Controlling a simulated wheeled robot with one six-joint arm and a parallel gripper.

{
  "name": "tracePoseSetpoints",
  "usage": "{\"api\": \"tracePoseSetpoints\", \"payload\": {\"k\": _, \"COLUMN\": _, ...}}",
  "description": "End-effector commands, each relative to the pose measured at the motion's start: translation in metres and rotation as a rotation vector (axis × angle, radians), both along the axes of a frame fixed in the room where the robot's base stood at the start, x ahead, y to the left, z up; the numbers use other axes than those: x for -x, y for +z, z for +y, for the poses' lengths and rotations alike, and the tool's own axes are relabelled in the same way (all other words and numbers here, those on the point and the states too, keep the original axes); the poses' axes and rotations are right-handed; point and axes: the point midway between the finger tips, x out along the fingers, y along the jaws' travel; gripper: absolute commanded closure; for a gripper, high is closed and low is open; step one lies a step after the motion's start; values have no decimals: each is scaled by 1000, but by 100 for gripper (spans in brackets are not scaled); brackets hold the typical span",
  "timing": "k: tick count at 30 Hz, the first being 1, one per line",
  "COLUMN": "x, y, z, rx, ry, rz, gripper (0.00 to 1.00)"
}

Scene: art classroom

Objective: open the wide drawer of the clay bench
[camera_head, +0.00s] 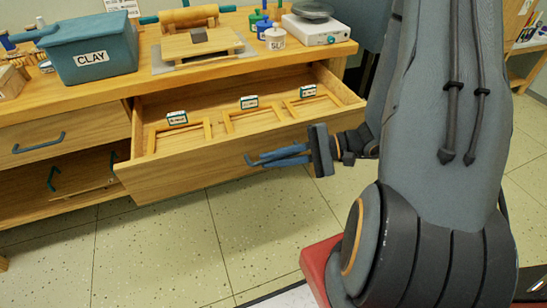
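The clay bench (75,104) is wooden and stands at the left and centre. Its wide drawer (190,170) is pulled well out, so its inside shows. Inside are several wooden frames, with small white labelled blocks in teal trim. My gripper (262,160) is at the middle of the drawer front, reaching in from the right. Its slim blue-grey fingers lie close together there, where the handle would be. The handle is not clearly distinct from them, and I cannot tell whether they are closed on it.
A teal box marked CLAY (95,48), a wooden press with a rolling pin (195,40), small jars (275,37) and a white scale (316,29) stand on the bench top. Other drawers (70,133) are at the left. The speckled floor (200,250) in front is clear.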

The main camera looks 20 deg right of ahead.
Motion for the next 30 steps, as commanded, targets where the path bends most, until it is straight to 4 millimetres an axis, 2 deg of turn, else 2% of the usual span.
{"api": "tracePoseSetpoints", "payload": {"k": 1, "x": -1, "y": 0, "z": -1, "rx": 1, "ry": -1, "rz": -1, "gripper": 82}}
{"api": "tracePoseSetpoints", "payload": {"k": 3, "x": -1, "y": 0, "z": -1, "rx": 1, "ry": -1, "rz": -1, "gripper": 72}}
{"api": "tracePoseSetpoints", "payload": {"k": 14, "x": 1, "y": 1, "z": -4, "rx": 0, "ry": -2, "rz": 0, "gripper": 72}}
{"api": "tracePoseSetpoints", "payload": {"k": 24, "x": 16, "y": 12, "z": -52, "rx": 2, "ry": -5, "rz": -2, "gripper": 72}}
{"api": "tracePoseSetpoints", "payload": {"k": 30, "x": 22, "y": 16, "z": -70, "rx": 1, "ry": -3, "rz": 0, "gripper": 72}}
